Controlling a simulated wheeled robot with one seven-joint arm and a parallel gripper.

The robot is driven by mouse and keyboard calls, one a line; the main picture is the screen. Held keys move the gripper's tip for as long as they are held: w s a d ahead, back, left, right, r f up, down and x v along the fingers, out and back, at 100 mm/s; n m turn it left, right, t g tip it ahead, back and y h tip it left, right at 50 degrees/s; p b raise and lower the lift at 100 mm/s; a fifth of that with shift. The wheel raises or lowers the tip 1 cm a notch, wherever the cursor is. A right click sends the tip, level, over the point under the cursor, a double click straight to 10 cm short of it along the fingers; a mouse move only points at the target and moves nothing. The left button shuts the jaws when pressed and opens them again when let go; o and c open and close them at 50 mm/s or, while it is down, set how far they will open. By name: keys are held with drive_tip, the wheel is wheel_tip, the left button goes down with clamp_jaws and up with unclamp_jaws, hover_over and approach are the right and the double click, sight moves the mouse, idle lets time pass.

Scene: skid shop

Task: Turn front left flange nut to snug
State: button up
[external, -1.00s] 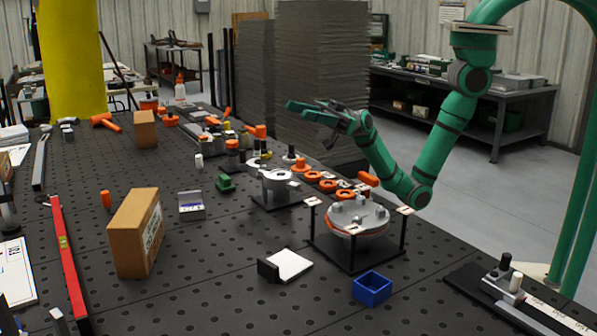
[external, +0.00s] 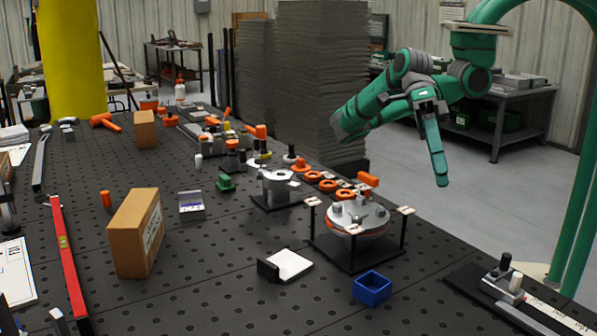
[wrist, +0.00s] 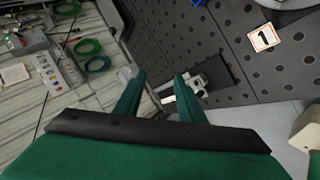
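The round grey flange (external: 345,222) with an orange underside sits on a black stand with corner posts, right of the table's middle in the external view. Several grey nuts or studs stand on its top; they are too small to tell how tight the front left nut is. My gripper (external: 440,184) hangs in the air to the right of the flange and above it, fingers pointing down, touching nothing. In the wrist view my gripper (wrist: 157,82) shows two green fingers apart with nothing between them.
A blue bin (external: 371,288) and a white-topped block (external: 290,264) stand in front of the flange stand. A second grey fixture (external: 277,187) and orange rings (external: 327,186) lie behind it. A clamp-like device (external: 503,278) is at the right edge. A numbered card (wrist: 263,38) shows in the wrist view.

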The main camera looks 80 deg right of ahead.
wheel_tip(320, 180, down, 3)
drive_tip(key=d+n+t+h, duration=0.2)
drive_tip(key=d+t+h, duration=0.1)
drive_tip(key=h, duration=0.1)
drive_tip(key=n+t+h, duration=0.2)
drive_tip(key=t+h, duration=0.2)
approach(382, 208)
drive_tip(key=x, duration=0.8)
clamp_jaws()
